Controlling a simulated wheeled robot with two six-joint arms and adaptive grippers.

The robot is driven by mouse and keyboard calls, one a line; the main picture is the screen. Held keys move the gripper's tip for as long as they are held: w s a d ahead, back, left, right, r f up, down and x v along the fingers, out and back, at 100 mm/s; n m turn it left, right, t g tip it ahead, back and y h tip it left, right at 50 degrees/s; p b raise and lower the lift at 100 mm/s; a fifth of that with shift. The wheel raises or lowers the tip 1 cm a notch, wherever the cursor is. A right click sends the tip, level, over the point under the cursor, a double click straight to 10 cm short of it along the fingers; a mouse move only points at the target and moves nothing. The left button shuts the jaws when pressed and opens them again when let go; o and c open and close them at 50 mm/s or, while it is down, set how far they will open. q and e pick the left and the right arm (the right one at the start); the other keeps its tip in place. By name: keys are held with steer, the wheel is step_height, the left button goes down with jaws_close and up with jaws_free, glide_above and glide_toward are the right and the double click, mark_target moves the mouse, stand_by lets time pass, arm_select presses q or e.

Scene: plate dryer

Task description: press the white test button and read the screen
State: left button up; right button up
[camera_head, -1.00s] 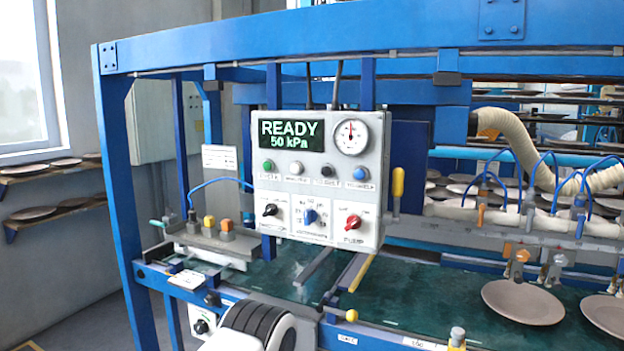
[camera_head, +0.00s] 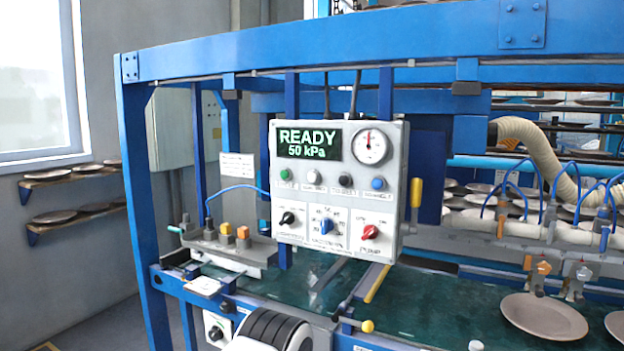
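The white test button (camera_head: 314,176) is on the pale control panel (camera_head: 262,180), second from the left in a row of round buttons. It stands between a green button (camera_head: 285,174) and a black button (camera_head: 345,180), with a blue button (camera_head: 378,183) at the right. The small labels are too blurred to read surely. The dark screen (camera_head: 309,142) above the row reads "READY" and "50 kPa" in pale green letters. Nothing covers the button or the screen. Neither of my grippers shows in the head view.
A round gauge (camera_head: 372,146) is right of the screen. Black (camera_head: 288,217), blue (camera_head: 325,226) and red (camera_head: 370,231) knobs sit below the buttons. A blue frame post (camera_head: 143,220) stands left. A white and black rounded part (camera_head: 275,332) is at the bottom. Plates (camera_head: 543,315) are at right.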

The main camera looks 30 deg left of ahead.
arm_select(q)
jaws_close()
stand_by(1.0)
